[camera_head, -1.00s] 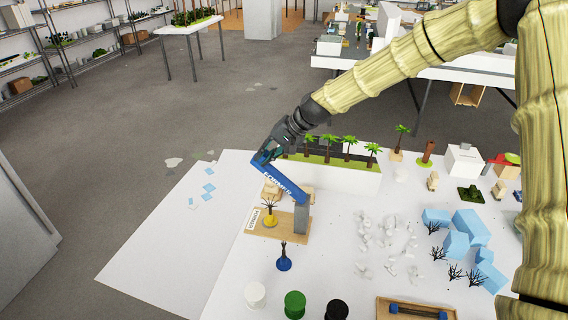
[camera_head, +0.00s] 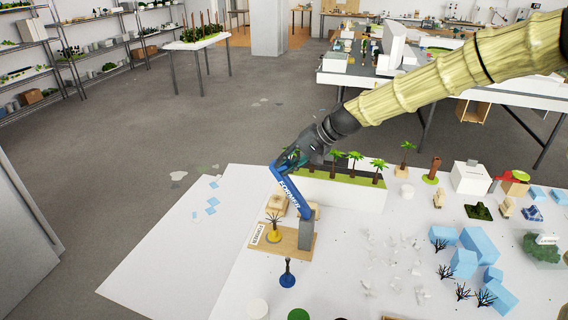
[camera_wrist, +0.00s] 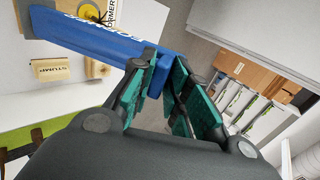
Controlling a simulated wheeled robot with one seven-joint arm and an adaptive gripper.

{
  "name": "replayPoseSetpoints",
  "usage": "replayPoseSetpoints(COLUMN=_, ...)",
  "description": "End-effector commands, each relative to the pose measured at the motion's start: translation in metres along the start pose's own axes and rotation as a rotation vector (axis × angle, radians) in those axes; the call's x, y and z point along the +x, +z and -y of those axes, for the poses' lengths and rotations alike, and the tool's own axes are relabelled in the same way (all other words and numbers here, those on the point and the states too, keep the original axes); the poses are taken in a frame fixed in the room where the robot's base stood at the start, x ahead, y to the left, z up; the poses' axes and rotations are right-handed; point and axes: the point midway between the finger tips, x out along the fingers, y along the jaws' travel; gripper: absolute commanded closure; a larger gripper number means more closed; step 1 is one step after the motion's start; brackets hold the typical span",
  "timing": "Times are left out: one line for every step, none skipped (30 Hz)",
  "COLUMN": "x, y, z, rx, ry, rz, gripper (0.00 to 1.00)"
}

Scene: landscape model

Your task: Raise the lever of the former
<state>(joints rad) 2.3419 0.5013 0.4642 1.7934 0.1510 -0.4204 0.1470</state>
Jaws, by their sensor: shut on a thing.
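The former stands on the white table. It has a wooden base (camera_head: 295,243), a grey post (camera_head: 306,235) and a blue lever (camera_head: 291,194) marked FORMER. The lever slants up and left from the post, with its free end high. My gripper (camera_head: 282,163) is shut on that free end. In the wrist view the blue lever (camera_wrist: 85,38) runs into the green-padded fingers of my gripper (camera_wrist: 160,80). A small bare tree on a yellow cone (camera_head: 273,235) stands on the base beside the post.
A planter with palm trees (camera_head: 340,190) stands close behind the lever. A blue cone with a bare tree (camera_head: 287,280) stands in front of the base. Blue blocks (camera_head: 478,244) and a white box (camera_head: 470,178) lie to the right. The table's left part is mostly clear.

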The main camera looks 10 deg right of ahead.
Motion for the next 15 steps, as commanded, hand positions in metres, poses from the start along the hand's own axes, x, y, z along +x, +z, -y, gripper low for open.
replayPoseSetpoints(x=0.001, y=0.0001, z=-0.0051, rx=0.002, ry=0.005, rz=0.002, gripper=1.0)
replayPoseSetpoints(x=0.0011, y=0.0002, z=-0.0054, rx=0.003, ry=0.005, rz=0.002, gripper=1.0)
replayPoseSetpoints(x=0.0012, y=0.0003, z=-0.0057, rx=0.003, ry=0.005, rz=0.002, gripper=1.0)
replayPoseSetpoints(x=0.0013, y=0.0003, z=-0.0059, rx=0.003, ry=0.006, rz=0.002, gripper=1.0)
replayPoseSetpoints(x=0.0014, y=0.0004, z=-0.0061, rx=0.003, ry=0.006, rz=0.002, gripper=1.0)
replayPoseSetpoints(x=0.0016, y=0.0005, z=-0.0063, rx=0.003, ry=0.006, rz=0.003, gripper=1.0)
replayPoseSetpoints(x=0.0017, y=0.0006, z=-0.0066, rx=0.003, ry=0.006, rz=0.003, gripper=1.0)
replayPoseSetpoints(x=0.0018, y=0.0007, z=-0.0067, rx=0.003, ry=0.007, rz=0.003, gripper=1.0)
replayPoseSetpoints(x=0.002, y=0.0008, z=-0.007, rx=0.004, ry=0.007, rz=0.003, gripper=1.0)
replayPoseSetpoints(x=0.0021, y=0.0008, z=-0.0071, rx=0.004, ry=0.007, rz=0.003, gripper=0.77)
replayPoseSetpoints(x=0.0022, y=0.0009, z=-0.0072, rx=0.004, ry=0.007, rz=0.004, gripper=0.71)
replayPoseSetpoints(x=0.0024, y=0.001, z=-0.0069, rx=0.004, ry=0.007, rz=0.004, gripper=0.66)
replayPoseSetpoints(x=0.0024, y=0.0011, z=-0.0065, rx=0.004, ry=0.007, rz=0.004, gripper=0.66)
replayPoseSetpoints(x=0.0025, y=0.0011, z=-0.0059, rx=0.003, ry=0.006, rz=0.004, gripper=0.66)
replayPoseSetpoints(x=0.0026, y=0.0012, z=-0.0051, rx=0.002, ry=0.006, rz=0.004, gripper=0.66)
